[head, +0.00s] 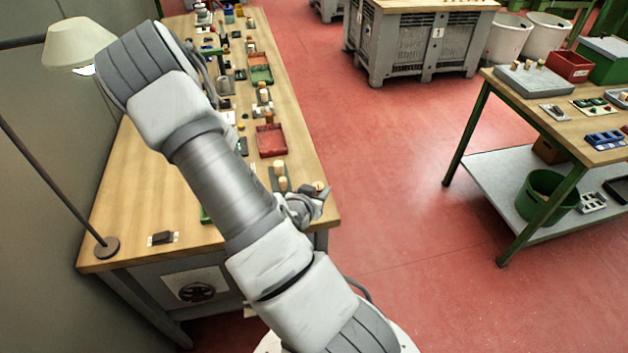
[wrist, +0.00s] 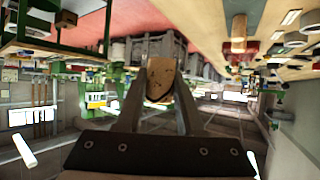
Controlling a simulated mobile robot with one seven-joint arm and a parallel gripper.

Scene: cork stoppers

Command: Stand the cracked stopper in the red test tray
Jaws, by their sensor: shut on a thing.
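My gripper (head: 306,206) is at the near right corner of the wooden bench, and its fingers (wrist: 160,100) are shut on a tan cork stopper in the wrist view. That stopper (wrist: 160,80) has dark pits or marks on its face; I cannot tell if one is a crack. Its top shows small in the head view (head: 319,186). A red tray (head: 271,141) lies on the bench beyond the gripper, with no stopper visible in it.
Small items line the bench farther back. A lamp (head: 78,45) stands at left. A second table (head: 570,118) and a grey crate (head: 415,45) stand across open red floor.

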